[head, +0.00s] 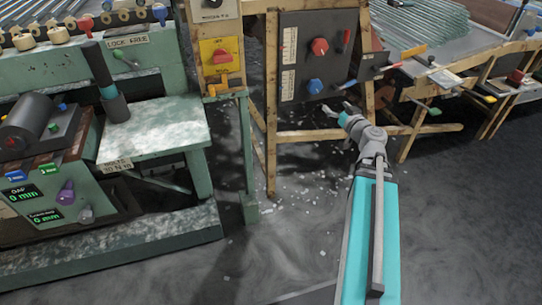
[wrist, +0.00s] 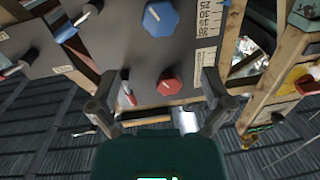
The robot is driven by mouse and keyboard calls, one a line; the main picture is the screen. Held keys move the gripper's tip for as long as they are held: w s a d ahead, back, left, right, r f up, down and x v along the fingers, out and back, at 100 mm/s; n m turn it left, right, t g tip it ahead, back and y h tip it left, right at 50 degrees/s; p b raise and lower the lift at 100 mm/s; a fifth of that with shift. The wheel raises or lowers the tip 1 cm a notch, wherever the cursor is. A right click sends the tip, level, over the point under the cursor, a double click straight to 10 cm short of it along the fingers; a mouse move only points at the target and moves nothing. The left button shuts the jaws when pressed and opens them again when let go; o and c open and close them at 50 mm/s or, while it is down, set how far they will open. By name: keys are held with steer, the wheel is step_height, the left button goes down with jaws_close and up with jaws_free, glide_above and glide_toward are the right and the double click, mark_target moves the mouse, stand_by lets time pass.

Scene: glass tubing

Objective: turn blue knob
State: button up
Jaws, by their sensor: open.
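The blue knob (head: 314,86) is on a dark grey panel (head: 300,68), below a red knob (head: 319,46). In the wrist view the picture is turned over: the blue knob (wrist: 160,18) is at the top and the red knob (wrist: 169,82) lies lower, between the fingers in the picture. My gripper (head: 338,109) is open and empty, a little below and right of the blue knob in the head view. It appears apart from the knob. In the wrist view my gripper (wrist: 158,82) shows both fingers spread wide.
A wooden frame (head: 271,105) holds the panel. Tools with coloured handles, one of them blue (head: 350,85), stick out at its right. A yellow box with a red knob (head: 222,56) is at its left. A green machine (head: 160,125) stands further left. The floor in front is open.

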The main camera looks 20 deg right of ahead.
steer(key=s+a+f+n+g+y+p, duration=0.1)
steer(key=a+f+g, duration=0.4)
steer(key=a, duration=0.6)
steer(key=s+a+f+n+g+y+p, duration=0.1)
steer(key=a+f+g, duration=0.5)
steer(key=a, duration=0.6)
steer(key=shift+s+g+y+p, duration=0.5)
steer(key=shift+s+g+p, duration=0.45)
steer(key=shift+s, duration=0.7)
steer(key=s+a+f+m+g+h+p, duration=0.1)
steer(key=s+a+m+g+h+p, duration=0.15)
steer(key=s+g+h, duration=0.35)
step_height(320, 180, up, 38)
steer(key=s+t+p, duration=0.1)
steer(key=p, duration=3.7)
steer(key=shift+d+y, duration=0.35)
steer(key=shift+y, duration=0.05)
steer(key=shift+f, duration=0.1)
